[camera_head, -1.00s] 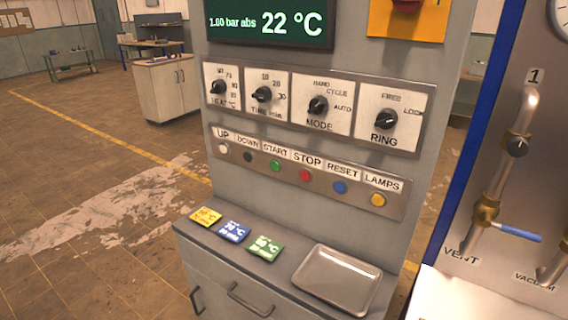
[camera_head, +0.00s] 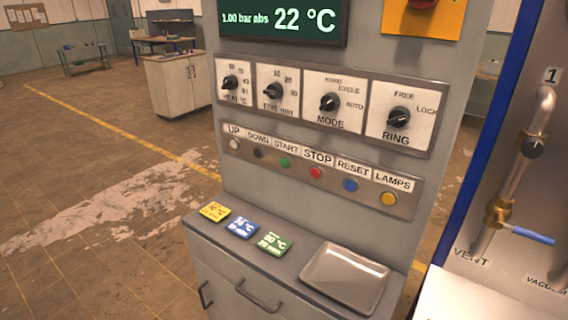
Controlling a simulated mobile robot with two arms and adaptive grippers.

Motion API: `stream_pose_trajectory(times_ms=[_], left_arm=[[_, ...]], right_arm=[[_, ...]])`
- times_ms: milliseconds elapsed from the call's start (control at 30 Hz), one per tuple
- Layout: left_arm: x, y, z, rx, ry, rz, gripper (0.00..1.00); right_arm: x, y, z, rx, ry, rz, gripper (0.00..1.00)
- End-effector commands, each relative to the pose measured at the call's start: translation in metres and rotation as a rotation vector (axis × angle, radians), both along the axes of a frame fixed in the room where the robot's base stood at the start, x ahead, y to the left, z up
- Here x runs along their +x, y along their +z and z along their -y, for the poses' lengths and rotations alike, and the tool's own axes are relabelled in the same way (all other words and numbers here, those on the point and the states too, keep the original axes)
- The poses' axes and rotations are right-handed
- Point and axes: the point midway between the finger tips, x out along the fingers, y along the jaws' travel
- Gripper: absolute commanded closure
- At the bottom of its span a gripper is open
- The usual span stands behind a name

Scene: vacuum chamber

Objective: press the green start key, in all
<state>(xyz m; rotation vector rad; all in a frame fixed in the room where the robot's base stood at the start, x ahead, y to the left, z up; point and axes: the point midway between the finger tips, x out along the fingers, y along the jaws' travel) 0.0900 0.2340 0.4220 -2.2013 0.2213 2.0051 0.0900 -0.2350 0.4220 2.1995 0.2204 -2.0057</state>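The green start key (camera_head: 285,163) is a small round button under the START label in the row of keys on the grey control panel. It sits between the black DOWN key (camera_head: 259,154) and the red STOP key (camera_head: 316,173). The white UP key (camera_head: 234,144) is at the left end of the row. The blue RESET key (camera_head: 350,185) and the yellow LAMPS key (camera_head: 388,198) are to the right. Neither of my grippers shows in the head view. Nothing covers the start key.
Above the keys are several rotary knobs, including MODE (camera_head: 329,102) and RING (camera_head: 398,117), and a display (camera_head: 283,20) reading 22 °C. Below, a ledge holds yellow, blue and green cards (camera_head: 274,243) and a metal tray (camera_head: 345,278). Pipes with a blue-handled valve (camera_head: 532,235) stand at right.

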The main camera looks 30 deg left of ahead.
Motion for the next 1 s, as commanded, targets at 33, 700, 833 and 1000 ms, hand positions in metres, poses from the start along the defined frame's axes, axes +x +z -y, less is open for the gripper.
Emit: stream_pose_trajectory(times_ms=[33, 700, 833, 1000], left_arm=[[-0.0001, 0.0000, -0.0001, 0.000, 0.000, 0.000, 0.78], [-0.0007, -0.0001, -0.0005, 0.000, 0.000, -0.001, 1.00], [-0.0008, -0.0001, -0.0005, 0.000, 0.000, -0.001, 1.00], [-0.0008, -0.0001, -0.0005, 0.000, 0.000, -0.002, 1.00]], right_arm=[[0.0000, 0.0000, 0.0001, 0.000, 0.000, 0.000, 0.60], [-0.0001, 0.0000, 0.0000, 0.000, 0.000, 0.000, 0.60], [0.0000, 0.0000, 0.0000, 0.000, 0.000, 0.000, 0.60], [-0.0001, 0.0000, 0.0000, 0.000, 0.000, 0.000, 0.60]])
